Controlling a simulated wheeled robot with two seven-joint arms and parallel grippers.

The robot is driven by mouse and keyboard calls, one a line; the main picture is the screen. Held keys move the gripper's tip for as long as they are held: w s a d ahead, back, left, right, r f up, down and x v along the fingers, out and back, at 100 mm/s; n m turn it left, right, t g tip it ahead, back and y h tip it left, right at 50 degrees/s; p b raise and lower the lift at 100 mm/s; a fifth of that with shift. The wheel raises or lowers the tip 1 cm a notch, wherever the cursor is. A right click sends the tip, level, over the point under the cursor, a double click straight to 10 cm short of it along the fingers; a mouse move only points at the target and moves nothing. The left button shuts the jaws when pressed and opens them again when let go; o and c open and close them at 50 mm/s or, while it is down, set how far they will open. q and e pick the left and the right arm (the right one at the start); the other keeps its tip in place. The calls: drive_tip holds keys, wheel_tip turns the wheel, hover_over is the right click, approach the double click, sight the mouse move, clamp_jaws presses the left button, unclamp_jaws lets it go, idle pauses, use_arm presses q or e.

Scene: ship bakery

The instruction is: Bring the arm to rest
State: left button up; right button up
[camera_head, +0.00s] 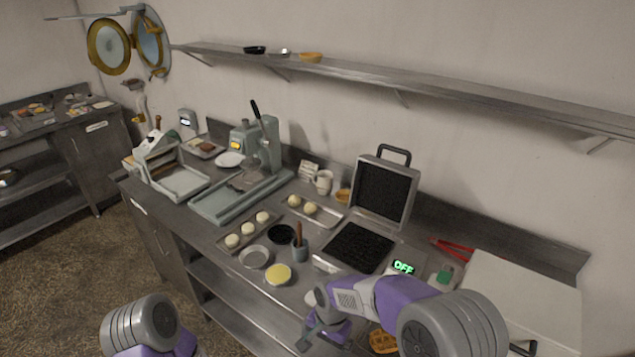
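My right arm (400,303), purple and grey, reaches in from the lower right over the front edge of the steel counter (212,252). Its gripper (310,343) points down and left near the counter's front edge, below the waffle iron (358,247). The gripper is small and dark here, so I cannot tell if its fingers are open or shut. I see nothing clearly held in it. Part of my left arm (150,328) shows at the bottom left, over the floor. Its gripper is out of the frame.
The waffle iron stands open, and a display (403,267) reads OFF. A waffle (383,341) lies close to my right arm. A yellow-topped round item (278,274), a bowl (254,257) and a dough tray (247,237) lie left. Red tongs (453,247) lie right.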

drive_tip(key=s+d+f+n+y, duration=0.1)
drive_tip(key=s+d+f, duration=0.1)
drive_tip(key=s+f, duration=0.3)
drive_tip(key=s+d+f+n+y, duration=0.1)
drive_tip(key=s+d+f, duration=0.2)
drive_tip(key=s+f, duration=0.3)
drive_tip(key=s+d+f+n+t+y, duration=0.1)
drive_tip(key=s+d+f, duration=0.1)
drive_tip(key=s+f, duration=0.3)
wheel_tip(320, 180, down, 4)
drive_tip(key=shift+s+d+f+b, duration=0.25)
drive_tip(key=shift+d+b, duration=0.1)
